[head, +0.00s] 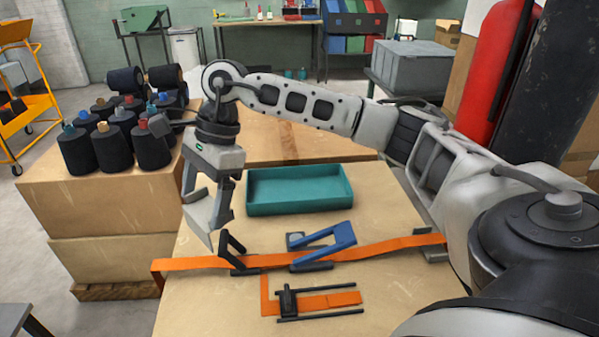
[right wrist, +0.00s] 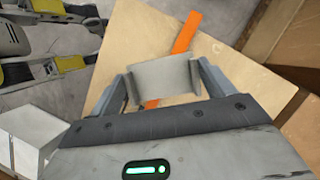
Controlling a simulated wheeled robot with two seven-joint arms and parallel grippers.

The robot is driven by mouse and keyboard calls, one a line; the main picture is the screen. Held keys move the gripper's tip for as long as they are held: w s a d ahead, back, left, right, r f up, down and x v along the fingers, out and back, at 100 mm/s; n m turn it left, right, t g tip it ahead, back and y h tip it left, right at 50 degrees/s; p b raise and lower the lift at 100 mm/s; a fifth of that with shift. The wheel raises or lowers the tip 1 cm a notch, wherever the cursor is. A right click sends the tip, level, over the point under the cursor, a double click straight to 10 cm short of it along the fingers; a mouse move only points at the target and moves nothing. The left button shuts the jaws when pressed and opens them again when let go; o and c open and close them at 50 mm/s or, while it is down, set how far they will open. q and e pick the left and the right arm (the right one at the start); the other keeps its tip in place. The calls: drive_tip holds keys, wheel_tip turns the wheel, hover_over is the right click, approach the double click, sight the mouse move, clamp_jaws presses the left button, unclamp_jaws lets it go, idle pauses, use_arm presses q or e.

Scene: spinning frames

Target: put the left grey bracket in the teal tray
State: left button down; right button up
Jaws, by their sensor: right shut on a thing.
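My right gripper (head: 208,208) hangs over the left part of the table, in front and to the left of the teal tray (head: 253,209). It is shut on a light grey bracket (right wrist: 163,75), which shows as a bent plate between the two fingers in the right wrist view. In the head view the bracket (head: 200,218) is partly mixed with the fingers and hangs just above the orange strip. The teal tray looks empty. Another grey piece (head: 436,256) lies at the strip's right end, partly hidden by my arm. My left gripper does not show.
A long orange strip (head: 200,263) crosses the table. A black angled piece (head: 234,252) and a blue frame (head: 343,235) stand along it. Black rods and a small orange piece (head: 343,300) lie in front. Dark spools (head: 112,150) stand on boxes at the left.

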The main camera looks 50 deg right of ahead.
drive_tip(key=w+d+f+m+t+h+b, duration=0.1)
drive_tip(key=w+d+m+t+h+b, duration=0.2)
drive_tip(key=d+m, duration=0.75)
drive_tip(key=w+d+f+m+t+h+b, duration=0.1)
drive_tip(key=w+d+m+h, duration=0.25)
drive_tip(key=d+m, duration=0.65)
drive_tip(key=shift+m+y, duration=0.25)
drive_tip(key=w+d+f, duration=0.1)
drive_tip(key=f, duration=0.2)
drive_tip(key=w+d+f, duration=0.1)
drive_tip(key=f, duration=0.2)
drive_tip(key=w+d+f+p, duration=0.1)
drive_tip(key=d+f, duration=0.1)
drive_tip(key=f, duration=0.1)
drive_tip(key=shift+f, duration=0.15)
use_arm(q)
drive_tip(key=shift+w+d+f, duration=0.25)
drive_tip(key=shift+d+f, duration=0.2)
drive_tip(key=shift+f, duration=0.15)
use_arm(e)
drive_tip(key=shift+f, duration=0.1)
drive_tip(key=shift+f, duration=0.1)
